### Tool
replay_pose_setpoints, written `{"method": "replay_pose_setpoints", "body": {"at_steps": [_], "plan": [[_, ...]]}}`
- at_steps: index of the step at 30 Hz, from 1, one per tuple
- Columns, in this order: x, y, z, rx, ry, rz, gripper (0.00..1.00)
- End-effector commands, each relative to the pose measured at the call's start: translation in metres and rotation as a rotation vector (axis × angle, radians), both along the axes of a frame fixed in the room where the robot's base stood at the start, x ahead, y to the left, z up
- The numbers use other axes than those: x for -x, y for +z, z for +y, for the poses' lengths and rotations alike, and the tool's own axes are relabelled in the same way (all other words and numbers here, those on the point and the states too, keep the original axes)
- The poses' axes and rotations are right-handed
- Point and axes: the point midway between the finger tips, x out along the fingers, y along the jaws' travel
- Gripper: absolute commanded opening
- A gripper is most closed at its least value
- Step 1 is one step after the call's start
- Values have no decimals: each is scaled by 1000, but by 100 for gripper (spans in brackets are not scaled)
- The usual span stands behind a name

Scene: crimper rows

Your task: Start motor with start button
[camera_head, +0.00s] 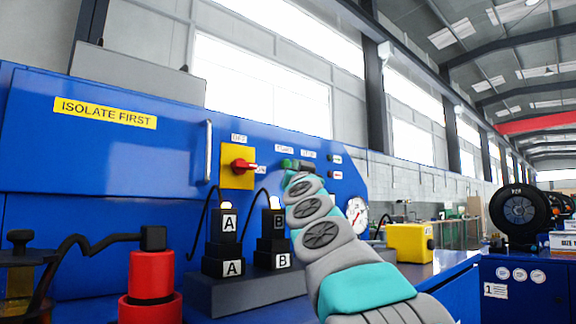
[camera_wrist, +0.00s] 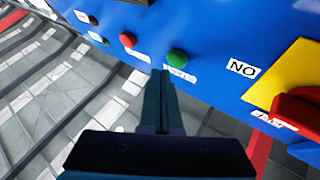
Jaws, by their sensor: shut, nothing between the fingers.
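The green start button (camera_wrist: 177,57) is on the blue panel in the wrist view, beside a label partly covered by my fingers. My gripper (camera_wrist: 161,74) is shut and empty. Its fingertips point at the panel just below and left of the green button in the picture; I cannot tell whether they touch the panel. A red button (camera_wrist: 128,39) is to the left of the green one. In the head view the green button (camera_head: 287,163) shows beside the end of my arm, which hides part of the panel there.
A yellow plate with a red rotary switch (camera_head: 243,166) is left of the buttons, its handle pointing toward ON. Black blocks marked A and B (camera_head: 226,225), a red cylinder (camera_head: 151,280), a gauge (camera_head: 357,213) and a yellow box (camera_head: 408,242) stand nearby.

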Motion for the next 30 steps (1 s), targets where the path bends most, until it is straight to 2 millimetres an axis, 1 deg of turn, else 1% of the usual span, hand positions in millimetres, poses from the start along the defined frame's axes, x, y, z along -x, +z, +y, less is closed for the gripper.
{"method": "replay_pose_setpoints", "body": {"at_steps": [12,21,30], "plan": [[0,0,0,0,0,0,0],[-6,1,6,0,0,2,0],[-6,0,6,0,0,1,0]]}}
